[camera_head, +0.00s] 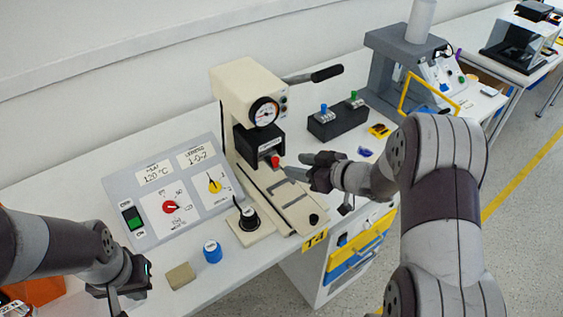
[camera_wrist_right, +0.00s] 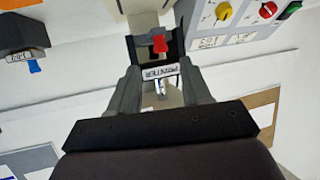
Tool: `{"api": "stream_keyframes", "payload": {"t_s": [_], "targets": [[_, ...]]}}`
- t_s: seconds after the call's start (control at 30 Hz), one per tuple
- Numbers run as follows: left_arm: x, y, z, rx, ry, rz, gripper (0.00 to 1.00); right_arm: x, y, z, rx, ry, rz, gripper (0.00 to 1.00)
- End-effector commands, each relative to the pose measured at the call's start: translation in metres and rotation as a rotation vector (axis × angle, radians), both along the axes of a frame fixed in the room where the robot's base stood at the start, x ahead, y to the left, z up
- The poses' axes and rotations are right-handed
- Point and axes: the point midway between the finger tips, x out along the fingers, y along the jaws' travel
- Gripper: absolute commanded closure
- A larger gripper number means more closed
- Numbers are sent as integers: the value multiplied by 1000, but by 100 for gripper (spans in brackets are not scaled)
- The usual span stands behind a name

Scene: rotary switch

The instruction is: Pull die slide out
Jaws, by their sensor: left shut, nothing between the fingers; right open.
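The cream press (camera_head: 240,88) stands on the white bench with a round gauge on its front. Its slide (camera_head: 300,205) lies in the base below the dark press head (camera_head: 265,140). A red knob (camera_head: 275,160) sits under the head; it also shows in the right wrist view (camera_wrist_right: 160,43). My right gripper (camera_head: 298,168) is open to the right of the red knob, apart from it in the head view. In the wrist view its fingers (camera_wrist_right: 160,85) flank a white lettered label. My left gripper (camera_head: 118,298) is shut and empty at the lower left.
A control panel (camera_head: 172,190) with red and yellow dials stands left of the press. A black knob (camera_head: 248,217), blue-capped pot (camera_head: 212,251) and tan block (camera_head: 181,275) are in front. A dark block (camera_head: 337,120) with blue and green levers stands right. The press lever (camera_head: 325,74) juts right.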

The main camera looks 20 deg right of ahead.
Motion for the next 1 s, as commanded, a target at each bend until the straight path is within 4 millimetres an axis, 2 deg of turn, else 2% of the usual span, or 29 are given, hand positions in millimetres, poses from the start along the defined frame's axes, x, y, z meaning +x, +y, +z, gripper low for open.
{"api": "stream_keyframes", "payload": {"t_s": [0.1,0.3,0.63,0.67,0.8,1.0], "targets": [[0,0,-4,0,0,0,100,23,17,-13,-1,0,4,52],[0,0,-6,0,0,0,100,49,34,-26,-2,1,0,52],[0,0,-6,0,0,0,100,55,38,-28,-2,0,-2,52],[0,0,-6,0,0,0,100,55,38,-28,-2,0,-2,55],[0,0,-6,0,0,0,100,55,38,-28,-2,0,-2,100],[0,0,-4,0,0,0,100,54,37,-27,-3,0,-2,100]]}}
